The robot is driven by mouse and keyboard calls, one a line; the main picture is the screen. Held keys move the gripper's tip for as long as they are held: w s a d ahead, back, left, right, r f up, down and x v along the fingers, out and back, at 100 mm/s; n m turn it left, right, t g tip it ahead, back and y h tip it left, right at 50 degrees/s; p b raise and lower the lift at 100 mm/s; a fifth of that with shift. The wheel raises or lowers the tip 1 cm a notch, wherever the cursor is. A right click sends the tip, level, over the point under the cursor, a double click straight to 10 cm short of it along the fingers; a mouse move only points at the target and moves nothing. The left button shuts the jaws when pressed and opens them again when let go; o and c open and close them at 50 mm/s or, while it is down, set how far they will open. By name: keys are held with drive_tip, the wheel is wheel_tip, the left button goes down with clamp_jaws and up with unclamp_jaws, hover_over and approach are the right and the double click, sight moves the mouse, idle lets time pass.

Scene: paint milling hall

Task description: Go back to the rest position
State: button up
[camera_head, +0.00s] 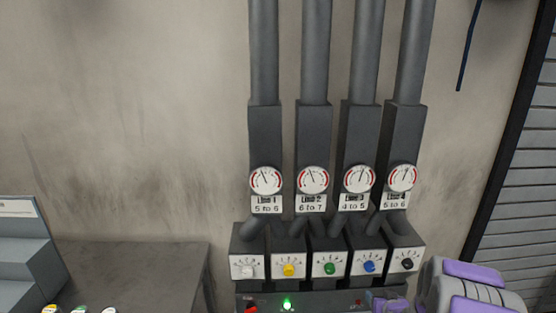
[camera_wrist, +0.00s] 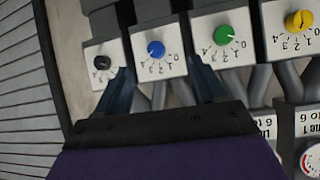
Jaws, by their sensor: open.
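My gripper (camera_wrist: 160,68) is open in the wrist view. Its two dark fingers point at the dial boxes, one on each side of the blue knob (camera_wrist: 156,49), with nothing visible between them. I cannot tell how far the fingertips are from the panel. The wrist view is turned over, with the black knob (camera_wrist: 102,62) at left and the green knob (camera_wrist: 222,35) and yellow knob (camera_wrist: 299,21) to the right.
A row of dial boxes runs below several round gauges (camera_head: 313,180) on vertical pipes (camera_head: 316,50). A green lamp (camera_head: 287,303) glows on the panel under the dials. A grey table (camera_head: 130,265) stands at left. A slatted shutter (camera_head: 520,190) is at right.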

drive_tip(key=s+a+r+g+b, duration=0.1)
drive_tip(key=s+a+r+g, duration=0.4)
drive_tip(key=s, duration=0.5)
drive_tip(key=s+a+r+g, duration=0.3)
drive_tip(key=s+a+r, duration=0.2)
drive_tip(key=s+r, duration=0.4)
drive_tip(key=s+a+r+g, duration=0.1)
drive_tip(key=s+a, duration=0.2)
drive_tip(key=s, duration=0.5)
drive_tip(key=s+a+r+g, duration=0.2)
drive_tip(key=s+a, duration=0.1)
drive_tip(key=s, duration=0.6)
drive_tip(key=s+a+r+n+g+b, duration=0.1)
drive_tip(key=s+a+g, duration=0.1)
drive_tip(key=s, duration=0.7)
drive_tip(key=shift+s+a+r+y, duration=0.2)
drive_tip(key=shift+a+r+y, duration=0.15)
drive_tip(key=shift+a, duration=0.2)
